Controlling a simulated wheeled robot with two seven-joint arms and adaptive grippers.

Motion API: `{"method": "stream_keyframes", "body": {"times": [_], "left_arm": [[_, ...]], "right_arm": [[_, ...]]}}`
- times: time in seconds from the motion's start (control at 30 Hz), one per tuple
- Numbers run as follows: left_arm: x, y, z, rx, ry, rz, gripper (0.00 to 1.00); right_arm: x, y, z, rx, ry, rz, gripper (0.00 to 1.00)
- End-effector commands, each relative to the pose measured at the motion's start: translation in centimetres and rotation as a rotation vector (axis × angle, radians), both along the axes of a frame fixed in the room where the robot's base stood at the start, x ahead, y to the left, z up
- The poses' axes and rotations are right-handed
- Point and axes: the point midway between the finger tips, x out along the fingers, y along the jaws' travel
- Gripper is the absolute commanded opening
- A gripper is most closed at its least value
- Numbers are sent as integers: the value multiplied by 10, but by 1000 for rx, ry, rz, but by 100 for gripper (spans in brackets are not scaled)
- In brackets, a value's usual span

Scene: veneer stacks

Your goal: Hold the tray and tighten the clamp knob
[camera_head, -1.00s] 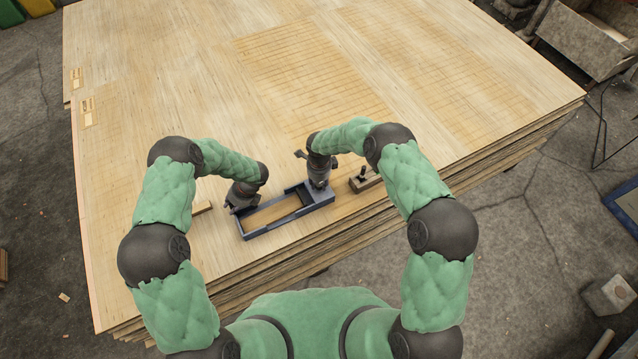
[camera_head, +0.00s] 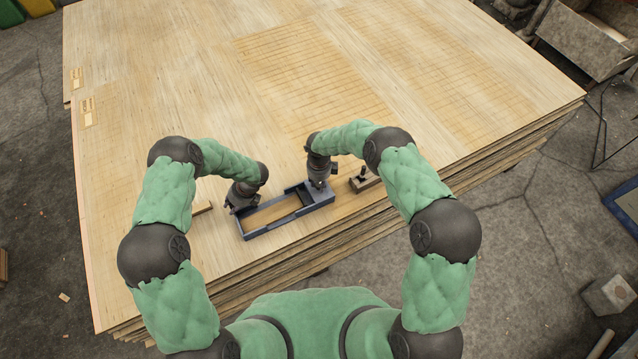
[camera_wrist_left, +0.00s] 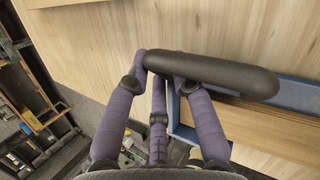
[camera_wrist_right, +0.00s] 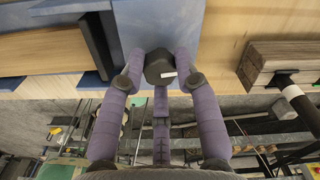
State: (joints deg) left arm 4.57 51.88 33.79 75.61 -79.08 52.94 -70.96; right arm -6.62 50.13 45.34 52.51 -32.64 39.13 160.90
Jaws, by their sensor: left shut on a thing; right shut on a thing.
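The blue-grey tray (camera_head: 285,230) lies on the veneer stack near its front edge, with a wooden piece (camera_head: 270,213) inside. My left gripper (camera_head: 240,203) is at the tray's left end. In the left wrist view its fingers (camera_wrist_left: 165,70) are shut on a dark rounded bar handle (camera_wrist_left: 230,77) beside the tray wall (camera_wrist_left: 290,92). My right gripper (camera_head: 318,184) is over the tray's right end. In the right wrist view its fingers (camera_wrist_right: 160,80) are shut around the dark clamp knob (camera_wrist_right: 158,65), which has a white mark, on the tray's blue plate (camera_wrist_right: 150,22).
A wooden block with a dark upright handle (camera_head: 365,181) lies just right of the tray. A small wood strip (camera_head: 203,208) lies left of it. The veneer stack (camera_head: 200,70) is clear behind the tray. Its front edge is close.

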Motion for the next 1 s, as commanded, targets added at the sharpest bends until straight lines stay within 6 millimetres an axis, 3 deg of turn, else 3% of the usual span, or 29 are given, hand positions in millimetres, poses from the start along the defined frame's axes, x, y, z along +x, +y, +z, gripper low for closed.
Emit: {"method": "stream_keyframes", "body": {"times": [0.17, 0.4, 0.63, 0.67, 0.7, 1.0], "left_arm": [[0, 1, 1, 2, -1, 3, 0], [0, 1, 1, 2, -1, 3, 0], [0, 1, 1, 2, -1, 3, 0], [0, 1, 1, 2, -1, 3, 0], [0, 1, 1, 2, -1, 3, 0], [1, 1, 1, 1, -1, 2, 0]], "right_arm": [[1, -1, 1, 0, -2, -21, 9], [2, -1, 1, 0, -2, -196, 9], [2, -1, 1, 0, -2, -212, 9], [2, -1, 1, 0, -2, -212, 35], [2, -1, 1, 0, -2, -211, 46], [0, -1, 1, -1, -1, -209, 47]]}}
